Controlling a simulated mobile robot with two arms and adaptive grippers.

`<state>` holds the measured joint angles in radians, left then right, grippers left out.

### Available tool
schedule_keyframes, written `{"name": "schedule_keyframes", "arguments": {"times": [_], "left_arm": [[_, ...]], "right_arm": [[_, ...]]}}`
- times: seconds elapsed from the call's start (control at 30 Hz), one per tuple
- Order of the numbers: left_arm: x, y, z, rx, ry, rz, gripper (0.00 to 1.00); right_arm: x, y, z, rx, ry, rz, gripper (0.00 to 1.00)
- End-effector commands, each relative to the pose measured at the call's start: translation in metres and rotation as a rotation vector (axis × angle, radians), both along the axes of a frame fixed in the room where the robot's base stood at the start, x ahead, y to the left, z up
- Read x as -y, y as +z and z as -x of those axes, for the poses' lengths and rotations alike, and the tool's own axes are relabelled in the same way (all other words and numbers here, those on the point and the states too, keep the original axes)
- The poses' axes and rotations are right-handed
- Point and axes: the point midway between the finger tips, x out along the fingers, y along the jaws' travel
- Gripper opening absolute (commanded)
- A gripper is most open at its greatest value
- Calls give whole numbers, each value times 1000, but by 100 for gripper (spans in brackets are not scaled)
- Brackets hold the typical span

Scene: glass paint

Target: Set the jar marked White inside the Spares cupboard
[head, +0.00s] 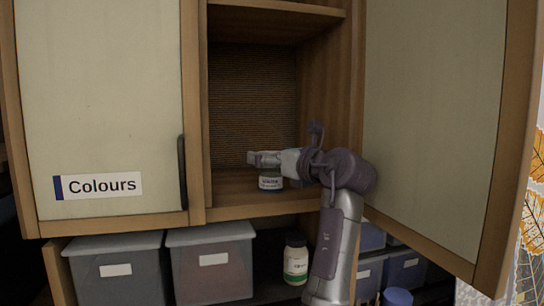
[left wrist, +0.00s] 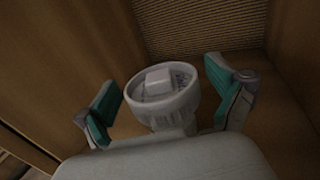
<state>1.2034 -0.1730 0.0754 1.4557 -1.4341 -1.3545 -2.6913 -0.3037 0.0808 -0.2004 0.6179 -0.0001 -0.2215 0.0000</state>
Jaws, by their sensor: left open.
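A small jar (head: 270,183) with a white-and-blue label stands upright on the floor of the open cupboard (head: 235,186), near its front; the label's word is too small to read surely. My left gripper (head: 265,158) reaches into this cupboard from the right, at the jar's top. The cupboard's open door (head: 432,120) shows no name from this side. My right gripper is out of view.
A shut door marked Colours (head: 98,110) adjoins on the left. The open door stands to the right of my arm. Below are grey lidded bins (head: 212,265), a white bottle with a green label (head: 296,260) and blue bins (head: 405,268). The cupboard's back is clear.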

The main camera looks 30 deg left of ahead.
Motion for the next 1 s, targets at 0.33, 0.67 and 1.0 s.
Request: {"name": "schedule_keyframes", "arguments": {"times": [0.33, 0.67, 1.0], "left_arm": [[36, -3, 13, 2, -2, 0, 94], [70, 1, 26, 0, 0, 0, 94], [71, 2, 26, 0, 0, 0, 94]], "right_arm": [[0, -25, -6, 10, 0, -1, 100], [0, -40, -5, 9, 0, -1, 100], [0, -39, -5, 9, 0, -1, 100]]}}
